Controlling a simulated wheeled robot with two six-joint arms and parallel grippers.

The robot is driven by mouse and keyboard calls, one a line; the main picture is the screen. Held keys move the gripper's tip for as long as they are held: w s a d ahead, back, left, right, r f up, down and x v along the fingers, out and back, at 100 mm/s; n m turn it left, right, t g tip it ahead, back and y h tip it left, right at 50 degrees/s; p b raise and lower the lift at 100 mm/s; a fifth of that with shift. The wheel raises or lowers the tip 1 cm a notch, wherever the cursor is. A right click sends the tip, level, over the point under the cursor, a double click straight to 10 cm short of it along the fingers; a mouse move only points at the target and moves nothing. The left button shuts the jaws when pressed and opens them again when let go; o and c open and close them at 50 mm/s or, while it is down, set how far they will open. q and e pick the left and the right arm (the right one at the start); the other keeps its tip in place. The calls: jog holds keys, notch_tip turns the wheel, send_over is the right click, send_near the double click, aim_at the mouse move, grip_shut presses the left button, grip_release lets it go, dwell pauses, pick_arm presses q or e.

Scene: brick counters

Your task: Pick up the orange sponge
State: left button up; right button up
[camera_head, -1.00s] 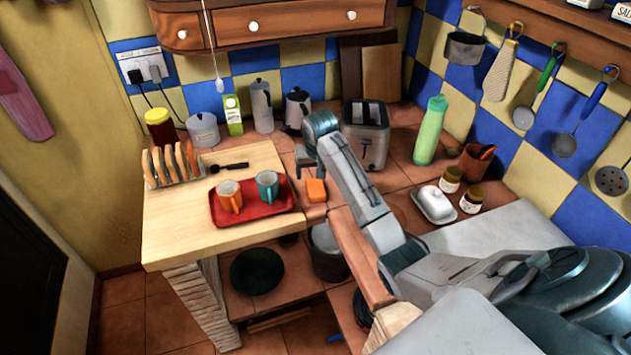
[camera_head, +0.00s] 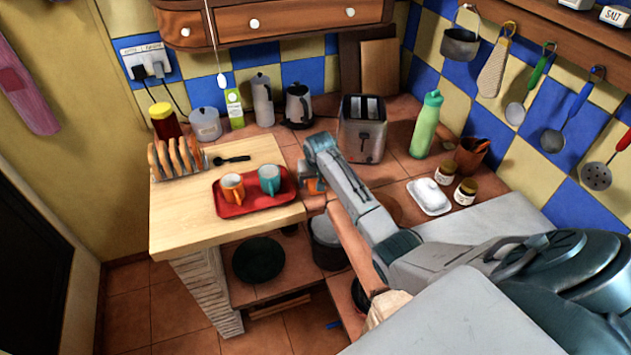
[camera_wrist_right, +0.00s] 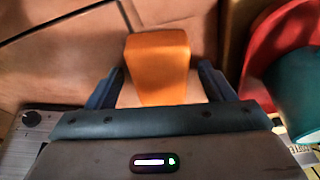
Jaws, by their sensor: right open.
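The orange sponge (camera_wrist_right: 157,62) stands out in the right wrist view, on the tiled counter between the two fingers of my right gripper (camera_wrist_right: 160,88). The fingers are open, one on each side, with gaps between them and the sponge. In the head view the right gripper (camera_head: 309,183) is over the counter beside the red tray, and it mostly covers the sponge (camera_head: 316,185); only a small orange part shows. My left gripper is in neither view.
The red tray (camera_head: 255,205) with an orange cup (camera_head: 232,187) and a teal cup (camera_head: 269,179) lies close by on the left. A toaster (camera_head: 362,130) stands behind on the right. A white butter dish (camera_head: 429,196) and jars are further right.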

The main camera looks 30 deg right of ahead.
aim_at(316, 180)
jog(key=shift+c, duration=0.9)
jog(key=c, duration=0.8)
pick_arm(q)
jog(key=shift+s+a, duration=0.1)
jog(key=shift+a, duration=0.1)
pick_arm(e)
jog(key=shift+c, duration=0.2)
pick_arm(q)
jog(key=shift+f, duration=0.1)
pick_arm(e)
jog(key=shift+r, duration=0.1)
